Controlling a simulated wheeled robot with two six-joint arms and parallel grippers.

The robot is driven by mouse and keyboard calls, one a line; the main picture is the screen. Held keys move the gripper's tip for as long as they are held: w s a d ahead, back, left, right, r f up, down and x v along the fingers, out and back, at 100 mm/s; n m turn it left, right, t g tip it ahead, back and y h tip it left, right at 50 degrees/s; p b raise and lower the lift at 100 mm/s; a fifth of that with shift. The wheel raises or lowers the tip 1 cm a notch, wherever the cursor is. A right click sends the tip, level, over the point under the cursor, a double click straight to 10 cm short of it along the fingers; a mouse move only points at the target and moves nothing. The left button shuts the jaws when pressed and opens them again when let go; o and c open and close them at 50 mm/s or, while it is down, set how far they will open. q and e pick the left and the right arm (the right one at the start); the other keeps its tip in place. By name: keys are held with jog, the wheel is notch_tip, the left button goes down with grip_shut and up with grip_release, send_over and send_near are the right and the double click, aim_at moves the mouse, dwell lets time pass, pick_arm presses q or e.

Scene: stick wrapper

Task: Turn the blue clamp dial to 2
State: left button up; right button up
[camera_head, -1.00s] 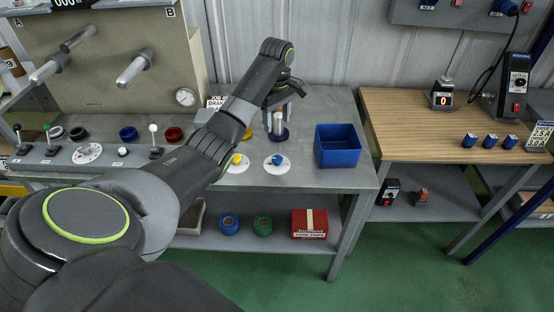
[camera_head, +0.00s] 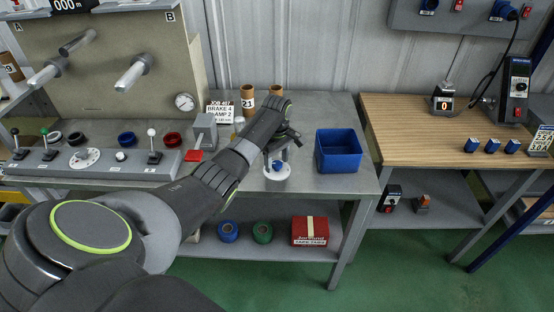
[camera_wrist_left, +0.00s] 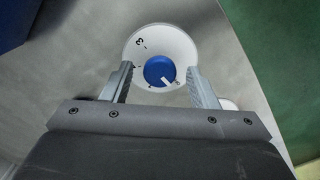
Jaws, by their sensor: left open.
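The blue clamp dial (camera_wrist_left: 159,70) sits in the middle of a round white plate (camera_wrist_left: 160,37) with small marks and a 3 near its upper left edge. A white pointer line on the knob points toward the lower right in the left wrist view. My left gripper (camera_wrist_left: 161,82) is open, with one finger on each side of the blue knob; I cannot tell if they touch it. In the head view the gripper (camera_head: 277,152) is above the dial's white plate (camera_head: 276,171). A job card (camera_head: 220,110) behind reads BRAKE 4, CLAMP 2. My right gripper is not in view.
A blue bin (camera_head: 338,150) stands right of the dial on the grey bench. A grey block with a red part (camera_head: 195,155) and the lever panel (camera_head: 100,163) are to the left. My left arm hides part of the bench.

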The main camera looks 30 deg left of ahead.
pick_arm(q)
jog(key=shift+c, duration=0.3)
jog(key=c, duration=0.9)
